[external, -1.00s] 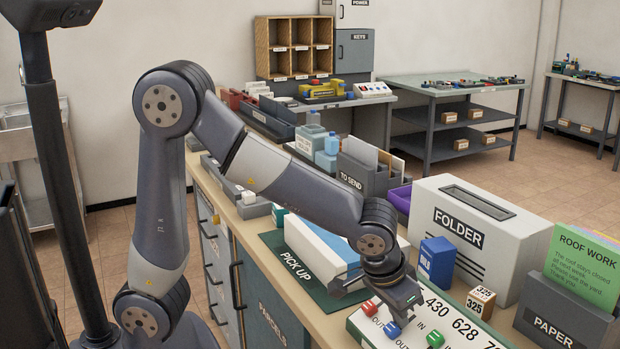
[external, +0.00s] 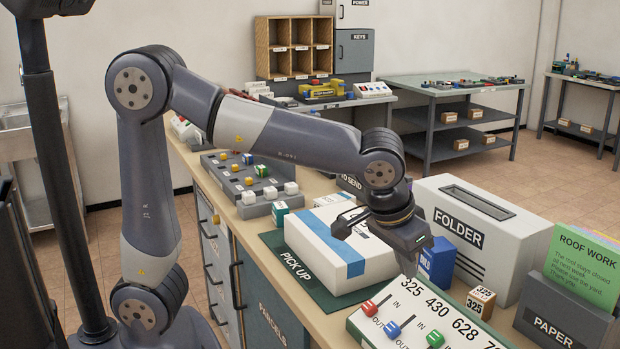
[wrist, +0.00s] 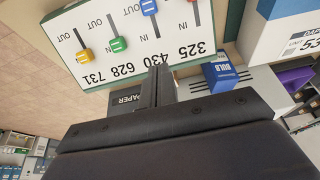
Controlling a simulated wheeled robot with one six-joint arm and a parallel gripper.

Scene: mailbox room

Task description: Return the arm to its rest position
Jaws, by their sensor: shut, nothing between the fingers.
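My gripper (external: 378,231) hangs over the counter at the end of my arm, above the white parcel with a blue stripe (external: 325,262). It is shut and empty. In the wrist view its closed fingers (wrist: 155,88) point toward the slider board. My arm is raised and reaches to the right across the counter. The slider board (external: 385,338), with numbers 325, 430 and 628 and red, blue and green knobs, lies below and in front of the gripper, apart from it.
The parcel rests on the green PICK UP mat (external: 288,250). A FOLDER box (external: 470,235), a blue box (external: 437,262), a small 325 block (external: 481,301) and a PAPER holder (external: 560,318) stand to the right. Button panels (external: 262,200) lie on the counter behind my arm.

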